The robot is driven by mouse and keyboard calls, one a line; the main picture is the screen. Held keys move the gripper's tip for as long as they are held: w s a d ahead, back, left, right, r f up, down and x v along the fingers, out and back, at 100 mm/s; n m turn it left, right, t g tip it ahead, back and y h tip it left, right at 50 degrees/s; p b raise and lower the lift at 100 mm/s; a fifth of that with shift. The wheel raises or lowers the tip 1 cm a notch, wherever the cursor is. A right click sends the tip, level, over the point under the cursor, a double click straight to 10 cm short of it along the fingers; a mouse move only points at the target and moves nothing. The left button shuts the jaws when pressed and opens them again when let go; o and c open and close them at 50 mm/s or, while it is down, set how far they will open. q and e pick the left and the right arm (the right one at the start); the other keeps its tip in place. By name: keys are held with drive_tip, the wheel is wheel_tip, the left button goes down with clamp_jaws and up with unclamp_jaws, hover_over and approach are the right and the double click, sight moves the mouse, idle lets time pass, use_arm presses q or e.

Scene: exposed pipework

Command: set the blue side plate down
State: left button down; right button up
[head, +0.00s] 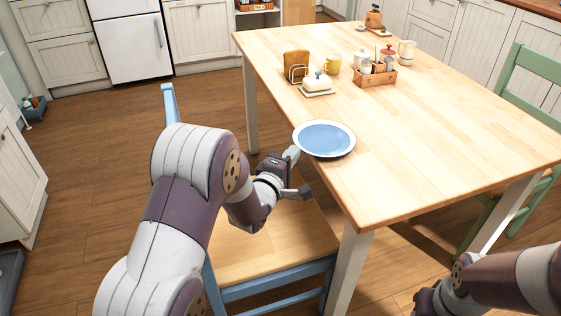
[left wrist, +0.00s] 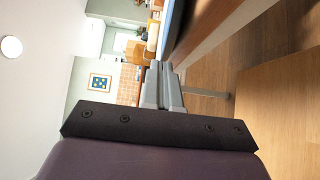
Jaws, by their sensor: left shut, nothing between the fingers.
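The blue side plate (head: 324,138), with a pale rim, lies flat at the left edge of the wooden table (head: 440,150). Its left rim seems to reach slightly past the edge. My left gripper (head: 292,154) is just off the plate's left rim, beside the table edge. Its fingers (left wrist: 162,86) are together and empty in the left wrist view; whether they touch the plate is unclear. A blue strip near the fingers there looks like the plate's edge. My right gripper (head: 428,301) shows only as a dark part at the bottom right, its fingers not clear.
A toast rack (head: 296,68), butter dish (head: 317,84), yellow mug (head: 333,64) and wooden caddy (head: 375,77) stand farther back. A blue chair (head: 270,245) is under my left arm. A green chair (head: 530,80) is at the right. The tabletop right of the plate is clear.

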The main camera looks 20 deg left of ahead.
sight(313, 152)
use_arm(q)
drive_tip(key=shift+d, duration=0.1)
drive_tip(key=w+d, duration=0.1)
drive_tip(key=d, duration=0.1)
drive_tip(key=w+d, duration=0.2)
drive_tip(key=shift+w+d, duration=0.15)
drive_tip(key=shift+d, duration=0.15)
idle(0.4)
